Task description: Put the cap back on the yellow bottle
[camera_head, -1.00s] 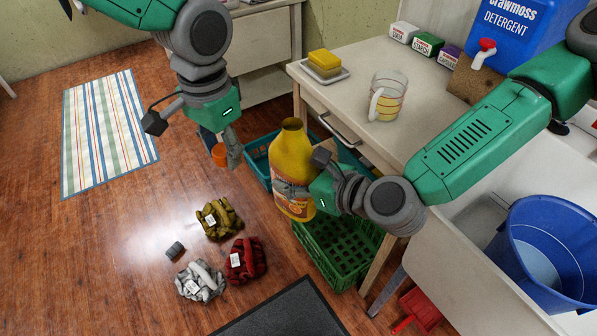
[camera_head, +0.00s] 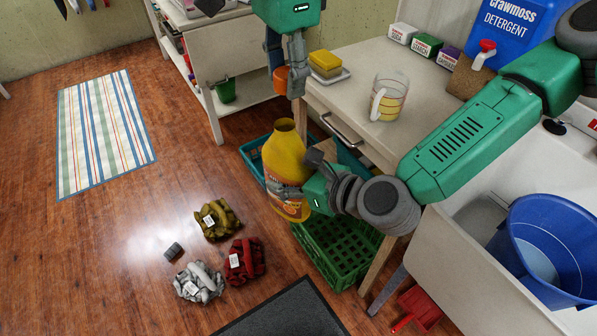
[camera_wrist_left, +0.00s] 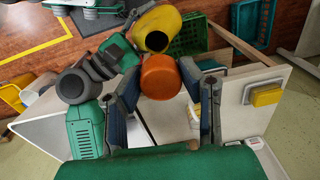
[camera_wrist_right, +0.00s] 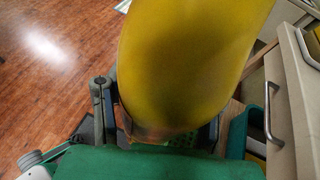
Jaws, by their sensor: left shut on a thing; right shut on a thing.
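The yellow bottle (camera_head: 284,155) is upright in the head view, with its mouth open and uncapped. My right gripper (camera_head: 300,195) is shut on the bottle's lower body and holds it above the crates. The bottle fills much of the right wrist view (camera_wrist_right: 190,60). My left gripper (camera_head: 288,82) is shut on the orange cap (camera_head: 281,76), above and apart from the bottle mouth. In the left wrist view the cap (camera_wrist_left: 160,76) sits between the fingers, with the open bottle mouth (camera_wrist_left: 157,41) just beyond it.
The table (camera_head: 340,105) beside the bottle holds a sponge dish (camera_head: 328,68), a glass mug (camera_head: 388,96) and small boxes. A green crate (camera_head: 340,250) and a teal crate (camera_head: 252,158) stand below. Cloth bundles (camera_head: 218,219) lie on the floor.

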